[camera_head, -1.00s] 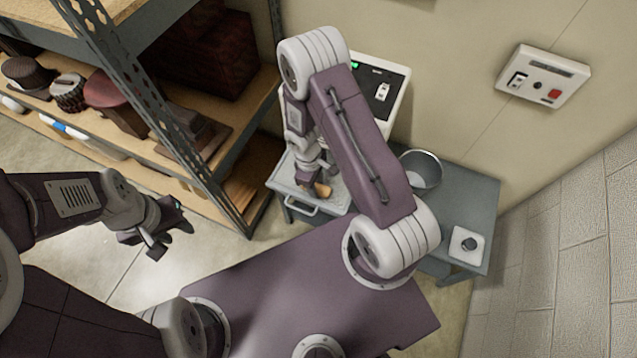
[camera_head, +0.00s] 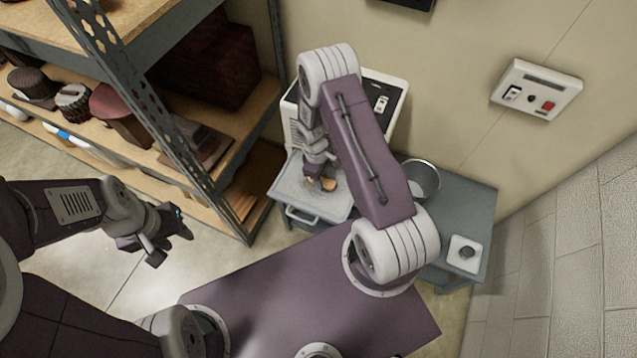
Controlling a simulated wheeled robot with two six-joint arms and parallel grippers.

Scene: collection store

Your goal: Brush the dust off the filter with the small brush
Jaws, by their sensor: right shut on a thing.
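The filter (camera_head: 298,188) appears as a grey, speckled flat panel with a handle at its front, at the foot of a white unit beside the shelf. My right gripper (camera_head: 320,182) is over this panel, shut on the small brush (camera_head: 328,185), of which a tan wooden part shows. My arm hides much of the brush, and I cannot tell whether its bristles touch the panel. My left gripper (camera_head: 166,238) is empty over the floor at the left, its fingers apart.
A metal bucket (camera_head: 421,178) and a small white box with a dark knob (camera_head: 465,252) are on the grey table (camera_head: 462,207) at the right. The white unit (camera_head: 385,92) stands against the wall. A shelf with hats (camera_head: 112,102) stands at the left. A switch panel (camera_head: 537,90) is on the wall.

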